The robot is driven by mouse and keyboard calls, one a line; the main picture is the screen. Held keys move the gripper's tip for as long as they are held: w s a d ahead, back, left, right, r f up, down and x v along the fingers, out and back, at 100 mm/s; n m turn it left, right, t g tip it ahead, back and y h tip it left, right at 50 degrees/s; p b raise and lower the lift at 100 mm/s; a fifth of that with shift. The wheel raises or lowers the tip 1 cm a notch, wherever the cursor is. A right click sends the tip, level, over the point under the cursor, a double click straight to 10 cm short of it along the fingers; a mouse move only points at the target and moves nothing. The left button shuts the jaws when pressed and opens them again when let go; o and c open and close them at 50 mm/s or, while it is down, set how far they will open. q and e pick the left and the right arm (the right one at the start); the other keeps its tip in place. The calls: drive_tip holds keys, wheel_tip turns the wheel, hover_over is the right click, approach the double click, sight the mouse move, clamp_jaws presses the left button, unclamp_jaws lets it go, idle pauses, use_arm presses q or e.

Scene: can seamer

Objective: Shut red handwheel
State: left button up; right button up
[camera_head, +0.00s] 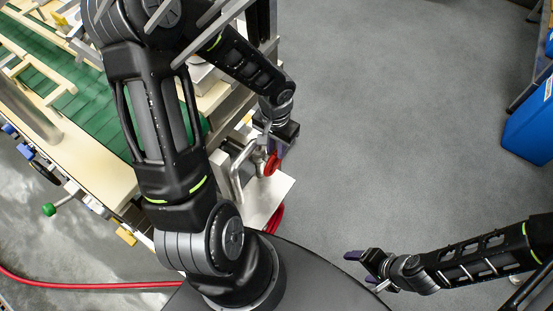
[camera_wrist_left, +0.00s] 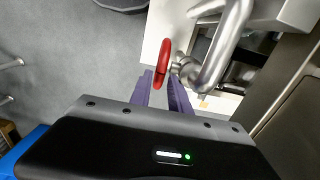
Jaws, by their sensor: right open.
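The red handwheel (camera_head: 271,164) sits on a metal pipe fitting at the side of the machine. In the left wrist view the handwheel (camera_wrist_left: 162,62) appears nearly edge-on, on a short stem from a bent steel pipe (camera_wrist_left: 222,45). My left gripper (camera_head: 276,150) is at the handwheel. In the left wrist view its purple fingers (camera_wrist_left: 162,84) stand on either side of the wheel's lower rim. Whether they press on it I cannot tell. My right gripper (camera_head: 362,268) is open and empty over the floor at lower right, far from the wheel.
The machine bench with a green conveyor (camera_head: 105,120) fills the upper left, under my left arm. A red hose (camera_head: 90,285) runs along the floor at lower left. A blue bin (camera_head: 530,125) stands at the right edge. The grey floor between is clear.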

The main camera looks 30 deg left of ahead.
sight(276, 162)
use_arm(q)
drive_tip(key=shift+f+b, duration=0.3)
drive_tip(key=shift+f, duration=3.65)
clamp_jaws()
